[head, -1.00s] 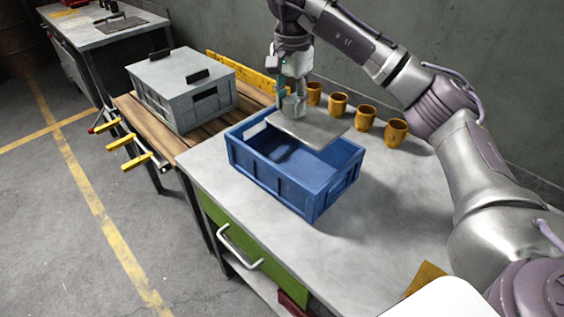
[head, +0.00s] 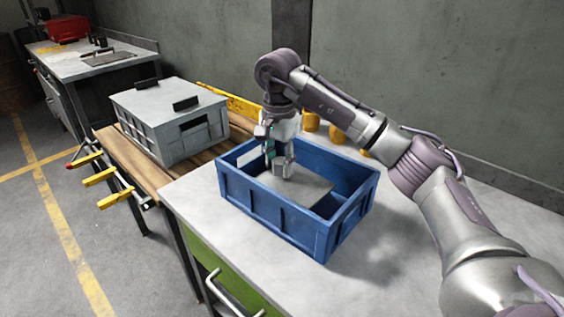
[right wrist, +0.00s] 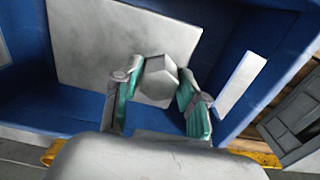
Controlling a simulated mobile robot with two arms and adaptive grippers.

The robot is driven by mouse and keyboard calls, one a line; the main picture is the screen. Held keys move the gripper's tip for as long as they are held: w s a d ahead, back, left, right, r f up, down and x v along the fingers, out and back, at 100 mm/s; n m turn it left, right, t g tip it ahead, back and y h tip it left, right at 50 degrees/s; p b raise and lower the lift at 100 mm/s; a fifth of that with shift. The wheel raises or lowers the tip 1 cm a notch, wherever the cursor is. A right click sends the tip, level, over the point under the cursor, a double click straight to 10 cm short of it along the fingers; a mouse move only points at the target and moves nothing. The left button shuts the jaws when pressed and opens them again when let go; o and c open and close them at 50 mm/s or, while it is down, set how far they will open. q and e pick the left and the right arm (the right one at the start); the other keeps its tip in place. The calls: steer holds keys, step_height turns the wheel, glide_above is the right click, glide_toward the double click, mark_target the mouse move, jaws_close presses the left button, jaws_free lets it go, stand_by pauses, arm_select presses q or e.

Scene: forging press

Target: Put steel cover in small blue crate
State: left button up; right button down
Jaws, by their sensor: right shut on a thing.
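The steel cover (head: 305,187) is a flat grey plate with a faceted knob. It is inside the small blue crate (head: 268,217), low between its walls, and looks about level in the head view. My right gripper (head: 280,168) reaches down into the crate and is shut on the cover's knob. In the right wrist view the gripper's fingers (right wrist: 158,100) stand on either side of the knob, with the cover (right wrist: 110,45) beyond and blue crate walls (right wrist: 225,70) around it. Whether the cover touches the crate floor is hidden. My left gripper is not in view.
The blue crate stands on a grey-topped workbench (head: 185,200) with a green drawer. A grey crate (head: 170,140) with a lid stands on a wooden bench to the left. Yellow cups (head: 337,133) stand behind the blue crate, partly hidden. Yellow-handled clamps (head: 100,177) stick out at the left.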

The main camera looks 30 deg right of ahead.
mark_target(280, 180)
steer(key=shift+f, duration=2.5)
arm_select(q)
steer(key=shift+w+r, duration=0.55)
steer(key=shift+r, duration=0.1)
arm_select(e)
steer(key=c, duration=0.6)
jaws_free()
steer(key=shift+c, duration=0.2)
